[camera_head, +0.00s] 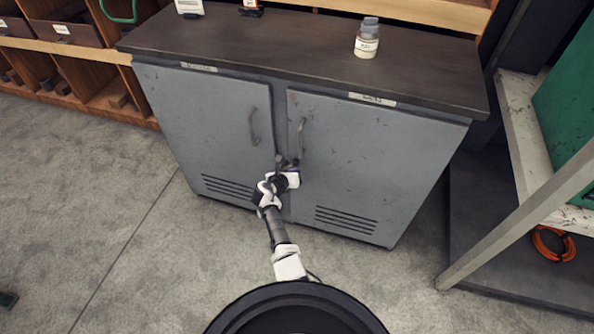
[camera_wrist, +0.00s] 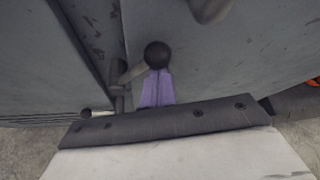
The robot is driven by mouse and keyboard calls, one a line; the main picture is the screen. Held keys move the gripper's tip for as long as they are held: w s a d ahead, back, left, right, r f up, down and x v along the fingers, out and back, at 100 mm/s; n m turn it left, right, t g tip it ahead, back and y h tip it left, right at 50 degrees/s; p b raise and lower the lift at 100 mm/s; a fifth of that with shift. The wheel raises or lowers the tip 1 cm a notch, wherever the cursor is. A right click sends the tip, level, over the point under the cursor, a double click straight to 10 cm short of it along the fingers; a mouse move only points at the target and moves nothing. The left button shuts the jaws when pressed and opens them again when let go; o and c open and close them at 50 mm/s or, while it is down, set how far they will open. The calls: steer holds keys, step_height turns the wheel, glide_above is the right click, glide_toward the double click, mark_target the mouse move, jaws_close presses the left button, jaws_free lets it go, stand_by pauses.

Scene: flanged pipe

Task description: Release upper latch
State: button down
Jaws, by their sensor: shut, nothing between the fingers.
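A grey two-door cabinet (camera_head: 360,165) stands ahead of me, its doors looking shut. A latch lever with a black ball knob (camera_wrist: 158,54) shows near the door seam in the wrist view. Its arm slants down left to a small bracket (camera_wrist: 119,88). My gripper (camera_head: 292,172) is in front of the seam, below the door handles. Its purple fingers (camera_wrist: 157,88) are shut and empty, with their tips just below the knob in the picture. I cannot tell whether they touch it. In the head view my gripper and wrist partly hide the latch area.
Curved handles sit on the left door (camera_head: 253,126) and right door (camera_head: 301,138). A small labelled bottle (camera_head: 367,38) stands on the cabinet top. A metal rack (camera_head: 540,190) stands at the right. A short rod (camera_wrist: 88,113) shows low left in the wrist view.

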mark_target(292, 158)
steer(key=shift+w+a+r+n+h+p, duration=0.4)
steer(key=shift+a+r+n+h, duration=0.3)
steer(key=shift+a+r+n, duration=0.15)
steer(key=shift+w+a+r+n+h+b, duration=0.15)
steer(key=shift+a+n+h+b, duration=0.1)
steer(key=shift+a+n+h, duration=0.55)
steer(key=shift+w+a+r+n+h+b, duration=0.15)
steer(key=shift+a+n+h+b, duration=0.1)
steer(key=shift+a+n+h, duration=0.45)
steer(key=shift+d, duration=0.2)
steer(key=s+a+p, duration=0.2)
steer(key=s+a, duration=0.1)
steer(key=s, duration=0.5)
steer(key=shift+s+a+r+p, duration=0.2)
steer(key=shift+s+a+p, duration=0.05)
steer(key=shift+s+p, duration=0.15)
